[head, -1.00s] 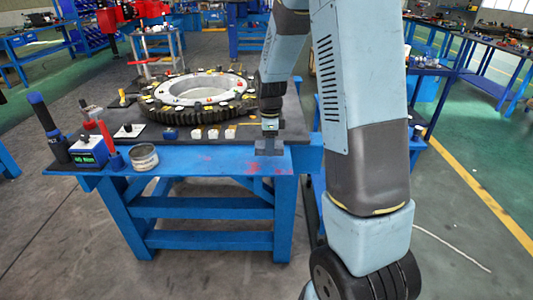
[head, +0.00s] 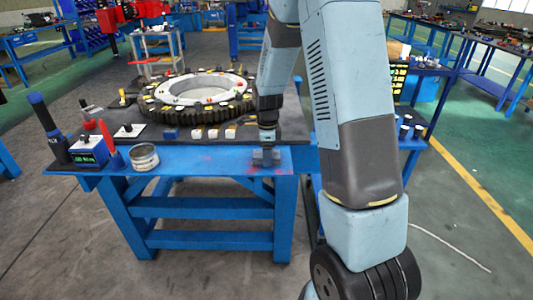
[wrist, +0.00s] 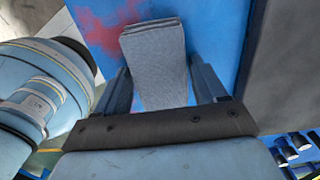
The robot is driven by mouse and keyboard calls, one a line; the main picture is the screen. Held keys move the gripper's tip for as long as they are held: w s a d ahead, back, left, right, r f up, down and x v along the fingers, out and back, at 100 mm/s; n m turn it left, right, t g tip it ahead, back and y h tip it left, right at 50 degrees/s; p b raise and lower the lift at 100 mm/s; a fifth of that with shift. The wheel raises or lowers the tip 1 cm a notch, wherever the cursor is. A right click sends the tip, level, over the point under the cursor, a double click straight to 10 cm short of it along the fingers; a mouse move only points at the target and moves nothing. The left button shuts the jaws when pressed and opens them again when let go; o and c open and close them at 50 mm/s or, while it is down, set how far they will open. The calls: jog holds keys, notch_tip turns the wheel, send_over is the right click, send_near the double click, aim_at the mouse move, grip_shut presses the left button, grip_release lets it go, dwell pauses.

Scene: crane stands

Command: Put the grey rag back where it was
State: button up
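The grey rag (wrist: 155,50) is a folded, flat pad over the blue front ledge of the table (head: 210,160), near its right corner. In the wrist view it lies between the two fingers of my gripper (wrist: 161,68). The fingers stand apart, and blue shows between the left finger and the rag, so my gripper looks open around it. In the head view my gripper (head: 265,158) is down at the ledge. The rag is too small there to separate clearly from the fingers. I cannot tell whether the rag's underside touches the ledge.
A large toothed ring (head: 196,93) lies on the table's dark mat, with several small blocks in front. A tin (head: 144,158), a blue torque tester (head: 88,152) and screwdrivers stand at the left.

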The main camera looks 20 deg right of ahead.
jog(key=shift+o, duration=0.9)
jog(key=shift+r, duration=0.1)
notch_tip(320, 180, up, 11)
jog(key=s+r+n+t, duration=0.3)
jog(key=s+r+n, duration=0.6)
jog(key=s+r, duration=0.3)
jog(key=s+r+n+t, duration=0.1)
jog(key=s+r+n, duration=0.1)
jog(key=s+n, duration=0.4)
jog(key=s+r+n+t, duration=0.1)
jog(key=s+r+n, duration=0.1)
jog(key=s+n, duration=0.4)
jog(key=s, duration=0.4)
jog(key=shift+a+r+n+t, duration=0.3)
jog(key=shift+r, duration=0.1)
jog(key=shift+s, duration=0.15)
